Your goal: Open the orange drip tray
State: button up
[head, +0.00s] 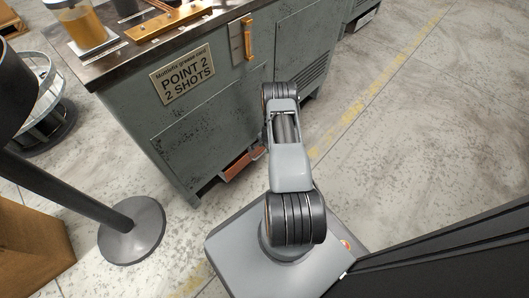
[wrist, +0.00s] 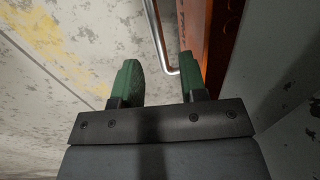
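The orange drip tray (head: 237,168) sits low in the grey-green cabinet's (head: 193,128) front, near the floor, partly hidden by my arm. In the wrist view, the tray's orange front (wrist: 194,25) runs along the top, right of centre, with a silver bar handle (wrist: 156,32) standing off it. My gripper (wrist: 160,62) is open, with its two green fingers wide apart. The handle's bent end appears between the fingertips, nearer the right one. I see no finger clearly pressed on it. My gripper is hidden behind my arm in the head view.
A sign reading "POINT 2 2 SHOTS" (head: 183,75) is on the cabinet. A black post on a round base (head: 132,228) stands at left, near a wooden box (head: 32,250). Floor to the right (head: 420,110) is clear, with a worn yellow line.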

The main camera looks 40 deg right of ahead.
jog(key=shift+w+f+b, duration=0.2)
jog(key=shift+f+b, duration=0.1)
jog(key=shift+f, duration=0.55)
jog(key=shift+w+f+b, duration=0.15)
jog(key=shift+f+b, duration=0.15)
jog(key=shift+f, duration=0.5)
jog(key=shift+a, duration=0.1)
grip_shut()
